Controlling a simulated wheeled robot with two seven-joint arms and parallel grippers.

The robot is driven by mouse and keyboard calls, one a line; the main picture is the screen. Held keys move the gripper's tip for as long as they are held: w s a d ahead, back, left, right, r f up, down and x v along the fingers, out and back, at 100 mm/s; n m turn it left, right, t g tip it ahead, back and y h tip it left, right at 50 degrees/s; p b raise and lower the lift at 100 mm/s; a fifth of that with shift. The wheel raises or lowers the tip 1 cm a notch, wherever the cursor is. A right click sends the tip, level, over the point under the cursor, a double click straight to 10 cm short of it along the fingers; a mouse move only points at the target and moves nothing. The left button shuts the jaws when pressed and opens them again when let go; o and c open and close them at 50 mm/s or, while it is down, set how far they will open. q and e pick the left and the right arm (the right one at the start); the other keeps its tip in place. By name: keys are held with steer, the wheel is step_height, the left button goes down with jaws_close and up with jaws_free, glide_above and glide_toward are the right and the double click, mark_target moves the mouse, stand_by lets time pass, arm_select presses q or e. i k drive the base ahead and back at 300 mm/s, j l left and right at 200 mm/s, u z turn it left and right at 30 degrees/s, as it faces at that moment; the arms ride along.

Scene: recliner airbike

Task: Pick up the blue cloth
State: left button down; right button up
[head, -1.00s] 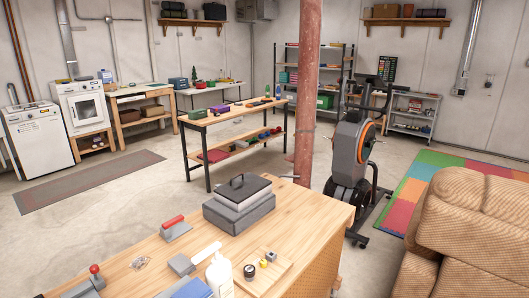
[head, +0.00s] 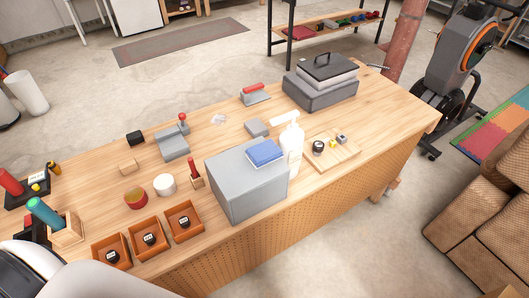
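The blue cloth (head: 264,152) lies folded on top of a grey box (head: 246,184) on the wooden workbench. It sits near the box's back right corner, just left of a white bottle (head: 291,146). The cloth is fully in view and nothing covers it. A white rounded part of mine shows at the bottom left, but neither gripper can be seen.
Orange trays (head: 149,239) line the bench's front left edge. A wooden board (head: 334,153) with small items lies right of the bottle. A grey case (head: 321,82) stands at the back right. A recliner (head: 485,205) and exercise bike (head: 457,60) stand to the right.

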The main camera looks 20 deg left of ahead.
mark_target(266, 152)
steer(key=k+j+z, duration=0.15)
steer(key=j+z, duration=0.2)
steer(key=k+j+z, duration=0.45)
steer(key=j+z, duration=0.2)
